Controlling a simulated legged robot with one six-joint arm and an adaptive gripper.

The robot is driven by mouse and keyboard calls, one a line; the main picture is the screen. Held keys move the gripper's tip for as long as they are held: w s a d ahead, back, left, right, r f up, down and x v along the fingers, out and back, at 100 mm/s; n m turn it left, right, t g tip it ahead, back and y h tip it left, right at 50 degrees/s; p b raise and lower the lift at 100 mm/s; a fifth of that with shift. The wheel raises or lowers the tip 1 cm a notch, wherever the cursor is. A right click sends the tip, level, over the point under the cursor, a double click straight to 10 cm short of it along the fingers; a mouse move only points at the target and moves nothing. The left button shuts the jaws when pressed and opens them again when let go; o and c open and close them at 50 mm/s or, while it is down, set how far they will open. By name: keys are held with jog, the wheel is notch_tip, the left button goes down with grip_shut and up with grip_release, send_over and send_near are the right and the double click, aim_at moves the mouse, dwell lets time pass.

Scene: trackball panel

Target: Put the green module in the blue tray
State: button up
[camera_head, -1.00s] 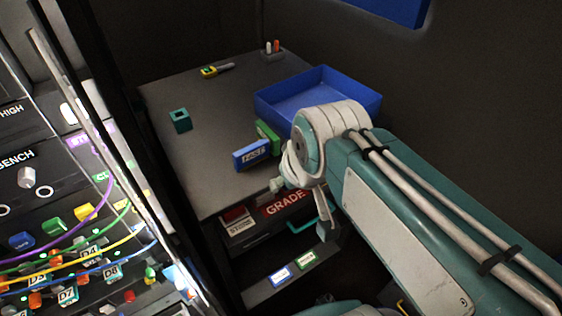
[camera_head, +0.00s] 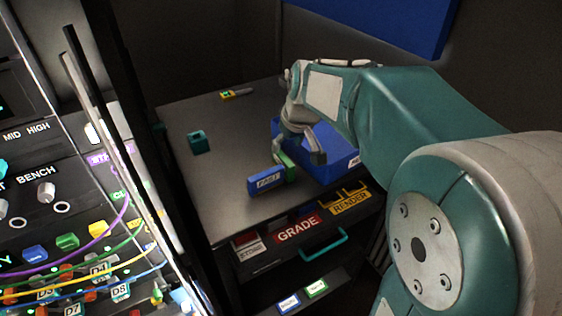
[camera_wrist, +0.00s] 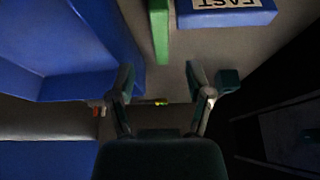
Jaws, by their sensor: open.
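The green module (camera_head: 288,170) stands on the dark tabletop beside the blue tray, partly hidden by my wrist in the head view. It shows as a green bar at the top of the wrist view (camera_wrist: 159,30), ahead of my fingertips and apart from them. The blue tray (camera_head: 339,171) is just right of it, partly covered by my arm; its wall fills the left of the wrist view (camera_wrist: 80,87). My gripper (camera_wrist: 162,76) is open and empty, its fingers spread on either side of the module's line.
A blue module marked FAST (camera_head: 266,181) lies close to the green module. A teal hollow block (camera_head: 198,142) and a yellow tool (camera_head: 235,94) are farther back on the table (camera_head: 222,190). A cabled panel (camera_head: 85,240) stands at the left. The left tabletop is mostly clear.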

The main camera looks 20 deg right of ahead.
aim_at(283, 156)
jog(key=shift+x, duration=3.2)
jog(key=shift+s+a, duration=0.1)
jog(key=shift+s, duration=0.05)
grip_shut()
